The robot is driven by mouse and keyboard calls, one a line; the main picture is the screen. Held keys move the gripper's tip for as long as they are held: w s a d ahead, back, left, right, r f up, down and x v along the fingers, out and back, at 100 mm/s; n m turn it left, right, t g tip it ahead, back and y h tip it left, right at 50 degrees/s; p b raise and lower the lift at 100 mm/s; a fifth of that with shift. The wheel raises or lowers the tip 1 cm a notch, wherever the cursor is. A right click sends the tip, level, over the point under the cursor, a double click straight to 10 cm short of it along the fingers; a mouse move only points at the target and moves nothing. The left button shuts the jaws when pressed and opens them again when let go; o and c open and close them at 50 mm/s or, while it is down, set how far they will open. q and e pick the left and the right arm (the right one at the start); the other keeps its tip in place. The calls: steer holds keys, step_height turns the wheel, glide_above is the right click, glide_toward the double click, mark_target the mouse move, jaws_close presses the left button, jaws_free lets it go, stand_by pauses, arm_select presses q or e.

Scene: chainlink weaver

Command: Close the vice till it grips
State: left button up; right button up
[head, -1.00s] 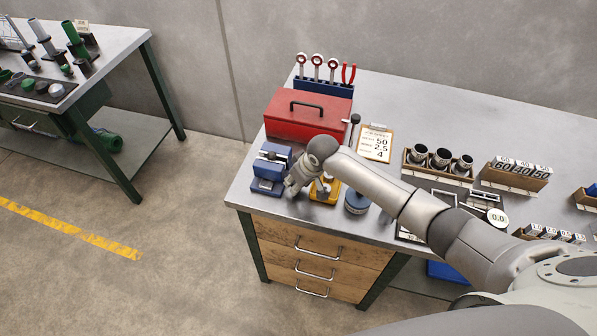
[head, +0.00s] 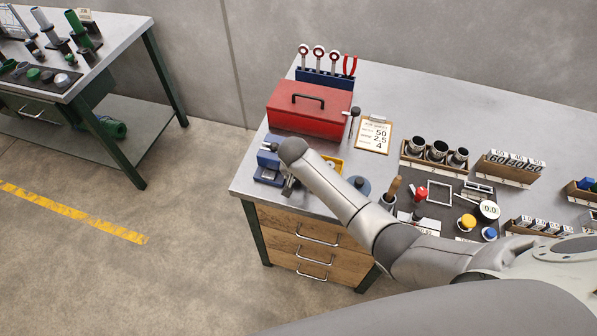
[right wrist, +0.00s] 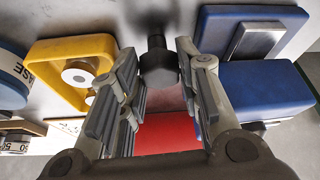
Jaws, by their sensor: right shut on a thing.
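The blue vice (head: 267,170) stands at the left front corner of the workbench. In the right wrist view its blue blocks (right wrist: 262,88) and a metal jaw piece (right wrist: 256,42) show at the right, with space between the blocks. My right gripper (head: 289,186) is beside the vice on its right side, partly hidden by my arm. In the right wrist view its fingers stand either side of a dark handle (right wrist: 157,68), and it is shut on that handle. How the handle joins the vice is hard to see. My left gripper is not in view.
A yellow part (right wrist: 72,68) stands close to the right gripper, with a blue round item (head: 359,185) beyond. A red toolbox (head: 308,110) is behind the vice. A clipboard (head: 373,134) and a dark mat of tools (head: 440,207) lie further right.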

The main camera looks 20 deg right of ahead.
steer(key=shift+m, duration=0.5)
steer(key=o, duration=1)
steer(key=shift+a+r, duration=0.15)
steer(key=shift+r, duration=0.3)
steer(key=d+v, duration=0.1)
steer(key=v, duration=0.6)
steer(key=shift+s+a, duration=0.15)
steer(key=shift+a, duration=0.2)
